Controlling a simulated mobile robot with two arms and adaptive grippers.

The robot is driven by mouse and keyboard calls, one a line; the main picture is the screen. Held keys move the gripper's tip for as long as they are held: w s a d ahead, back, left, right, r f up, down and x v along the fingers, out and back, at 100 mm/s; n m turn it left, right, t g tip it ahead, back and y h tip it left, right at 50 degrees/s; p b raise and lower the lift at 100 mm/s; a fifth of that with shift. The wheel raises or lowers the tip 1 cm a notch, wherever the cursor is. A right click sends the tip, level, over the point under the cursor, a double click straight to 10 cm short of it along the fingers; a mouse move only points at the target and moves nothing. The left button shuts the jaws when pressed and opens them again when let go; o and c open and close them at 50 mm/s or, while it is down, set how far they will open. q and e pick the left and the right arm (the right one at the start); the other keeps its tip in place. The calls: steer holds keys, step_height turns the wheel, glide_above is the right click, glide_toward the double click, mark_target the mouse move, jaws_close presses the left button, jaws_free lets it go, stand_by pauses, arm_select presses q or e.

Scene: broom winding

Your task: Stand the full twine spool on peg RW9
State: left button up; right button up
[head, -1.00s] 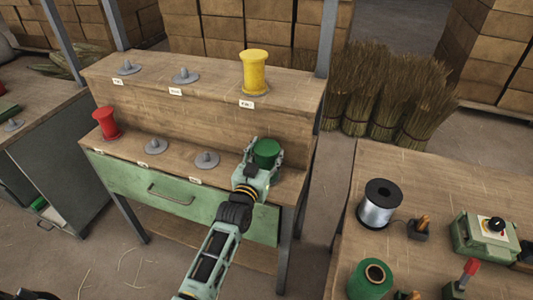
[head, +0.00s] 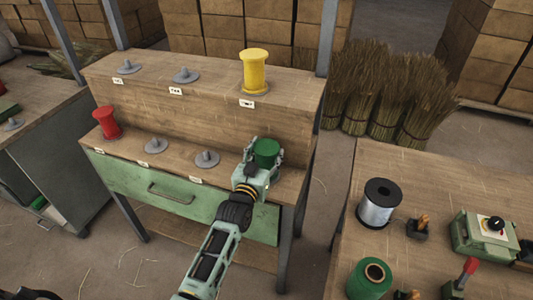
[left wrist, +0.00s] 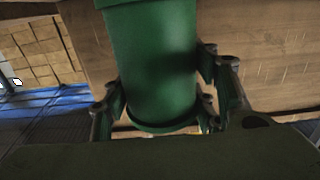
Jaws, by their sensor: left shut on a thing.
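My left gripper (head: 264,162) is shut on a green twine spool (head: 266,150). It holds the spool upright at the right end of the rack's lower shelf (head: 226,178). In the left wrist view the green spool (left wrist: 158,65) fills the middle, with gripper fingers on both sides. Whether a peg is under the spool is hidden. Two empty grey pegs, a middle one (head: 156,145) and a right one (head: 207,158), stand on the lower shelf. Two more empty pegs stand on the upper shelf (head: 215,85). The label texts are too small to read. My right gripper is not in view.
A red spool (head: 107,124) stands at the lower shelf's left end. A yellow spool (head: 255,72) stands on the upper shelf, above and behind the held spool. A right-hand bench (head: 440,185) carries a silver-wound spool (head: 378,205) and another green spool (head: 369,282).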

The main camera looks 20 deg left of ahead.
mark_target(262, 164)
arm_select(q)
steer(key=shift+f+b, duration=0.4)
steer(key=shift+f, duration=0.05)
steer(key=o, duration=1)
steer(key=shift+o, duration=0.4)
steer(key=shift+f, duration=0.1)
steer(key=shift+s+p, duration=0.95)
steer(key=shift+s, duration=0.25)
steer(key=shift+s+a+p, duration=0.1)
steer(key=shift+s+p, duration=0.85)
steer(key=shift+s, duration=0.7)
steer(key=s+p, duration=0.2)
steer(key=s, duration=0.3)
steer(key=shift+s+a+p, duration=0.1)
steer(key=shift+s+p, duration=0.1)
steer(key=shift+p, duration=0.1)
